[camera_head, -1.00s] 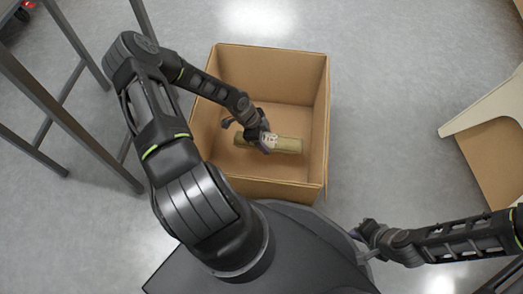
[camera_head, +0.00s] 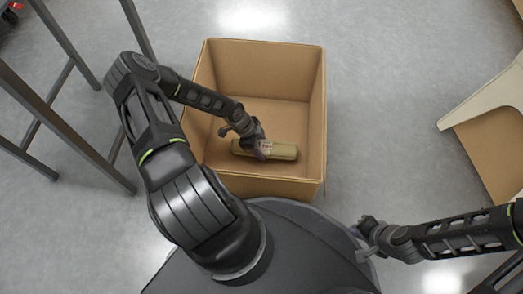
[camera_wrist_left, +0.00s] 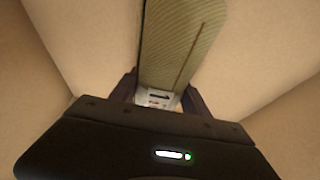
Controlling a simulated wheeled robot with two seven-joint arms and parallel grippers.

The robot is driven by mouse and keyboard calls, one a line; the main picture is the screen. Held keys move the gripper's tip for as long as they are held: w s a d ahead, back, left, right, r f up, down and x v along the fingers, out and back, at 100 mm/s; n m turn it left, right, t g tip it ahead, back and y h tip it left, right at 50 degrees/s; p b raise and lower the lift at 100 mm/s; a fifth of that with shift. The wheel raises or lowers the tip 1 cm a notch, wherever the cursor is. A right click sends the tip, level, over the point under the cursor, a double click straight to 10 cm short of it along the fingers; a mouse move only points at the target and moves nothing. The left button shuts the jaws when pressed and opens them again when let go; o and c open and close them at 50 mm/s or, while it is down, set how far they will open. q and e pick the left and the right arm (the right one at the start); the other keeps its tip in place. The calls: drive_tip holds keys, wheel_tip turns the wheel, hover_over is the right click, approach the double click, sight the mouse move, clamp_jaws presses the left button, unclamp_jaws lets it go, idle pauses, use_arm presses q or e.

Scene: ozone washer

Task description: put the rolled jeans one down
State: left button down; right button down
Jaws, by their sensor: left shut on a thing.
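The rolled jeans (camera_head: 282,151) are an olive-tan roll inside an open cardboard box (camera_head: 319,135). My left gripper (camera_head: 262,148) reaches down into the box and is shut on the roll near its middle. In the left wrist view the roll (camera_wrist_left: 180,45) runs up from between the fingers, with a white printed label at the grip. I cannot tell whether the roll touches the box floor.
A dark metal frame (camera_head: 65,130) stands left of the box. The grey floor between the boxes is clear.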

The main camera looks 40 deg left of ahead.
use_arm(q)
drive_tip(key=shift+f, duration=1.05)
drive_tip(key=shift+f+b, duration=0.15)
drive_tip(key=shift+b, duration=0.25)
drive_tip(key=c, duration=0.5)
unclamp_jaws()
drive_tip(key=shift+r, duration=0.3)
drive_tip(key=p+v, duration=0.5)
drive_tip(key=v, duration=0.6)
drive_tip(key=shift+s+a+r, duration=0.1)
drive_tip(key=shift+a+r, duration=0.05)
drive_tip(key=shift+r, duration=0.15)
drive_tip(key=shift+p, duration=0.3)
